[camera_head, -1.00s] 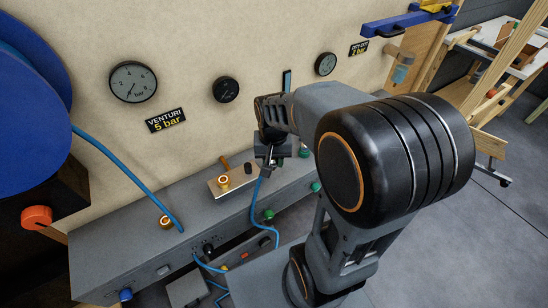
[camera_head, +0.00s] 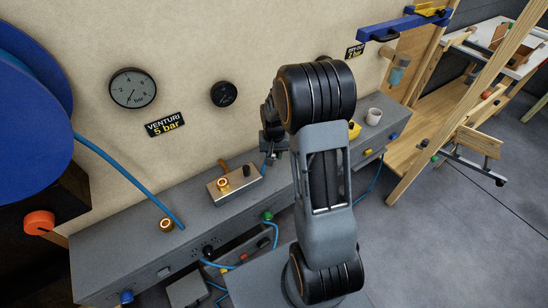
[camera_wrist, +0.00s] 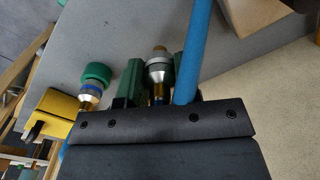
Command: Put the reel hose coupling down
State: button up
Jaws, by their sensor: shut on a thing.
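My gripper (camera_wrist: 157,72) has its dark green fingers closed around the reel hose coupling (camera_wrist: 159,72), a silver fitting with a tan tip, in the wrist view. A blue hose (camera_wrist: 195,45) runs close beside the right finger. In the head view my gripper (camera_head: 272,154) is above the back of the grey bench (camera_head: 215,225), right of a metal box with a lit button (camera_head: 225,186). The coupling cannot be made out there, and my arm hides part of the bench. Whether the coupling touches the bench is unclear.
A green-capped fitting with a blue ring (camera_wrist: 96,80) and a yellow block (camera_wrist: 53,113) lie left of the fingers. A white cup (camera_head: 374,117) stands at the bench's right end. Gauges (camera_head: 132,88) hang on the wall. The bench top left of the box is mostly clear.

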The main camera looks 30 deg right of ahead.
jog(key=shift+f, duration=1.1)
jog(key=shift+f+b, duration=0.35)
jog(key=shift+f, duration=0.05)
jog(key=o, duration=1)
